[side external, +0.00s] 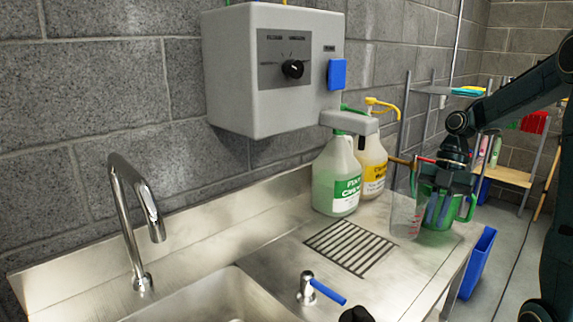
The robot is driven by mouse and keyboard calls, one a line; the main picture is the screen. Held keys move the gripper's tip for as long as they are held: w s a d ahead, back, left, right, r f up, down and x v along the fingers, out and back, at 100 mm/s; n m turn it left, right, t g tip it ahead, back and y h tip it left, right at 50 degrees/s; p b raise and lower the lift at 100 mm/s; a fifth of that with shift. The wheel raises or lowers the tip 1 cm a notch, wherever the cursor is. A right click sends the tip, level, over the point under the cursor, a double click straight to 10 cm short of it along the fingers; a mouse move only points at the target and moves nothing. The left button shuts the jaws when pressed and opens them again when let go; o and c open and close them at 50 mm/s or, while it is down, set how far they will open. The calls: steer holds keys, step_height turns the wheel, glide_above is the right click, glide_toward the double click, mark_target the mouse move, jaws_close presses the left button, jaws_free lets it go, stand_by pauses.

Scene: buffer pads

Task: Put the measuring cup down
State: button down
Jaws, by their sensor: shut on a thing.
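A clear measuring cup (406,216) with red markings is at the right end of the steel counter, right of the drain grate. My gripper (445,185) is just to the right of it, at the height of its upper part, with its fingers pointing down. A green translucent container (439,213) is behind and beside the cup, partly covered by the gripper. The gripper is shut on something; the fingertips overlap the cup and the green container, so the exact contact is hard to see. I cannot tell whether the cup's base touches the counter.
A green-liquid jug (338,180) and a yellow-pump jug (371,168) stand against the wall. A dispenser box (270,75) hangs above. The drain grate (350,247), sink (225,300), tap (140,215) and blue-handled valve (318,290) lie left. A blue bin (478,262) is below the counter.

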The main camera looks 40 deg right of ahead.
step_height(320, 180, down, 13)
steer(key=shift+f, duration=0.15)
steer(key=shift+f, duration=0.1)
steer(key=shift+f, duration=1.8)
steer(key=shift+f, duration=0.2)
steer(key=c, duration=1.5)
jaws_free()
steer(key=shift+r, duration=0.25)
steer(key=v, duration=1.2)
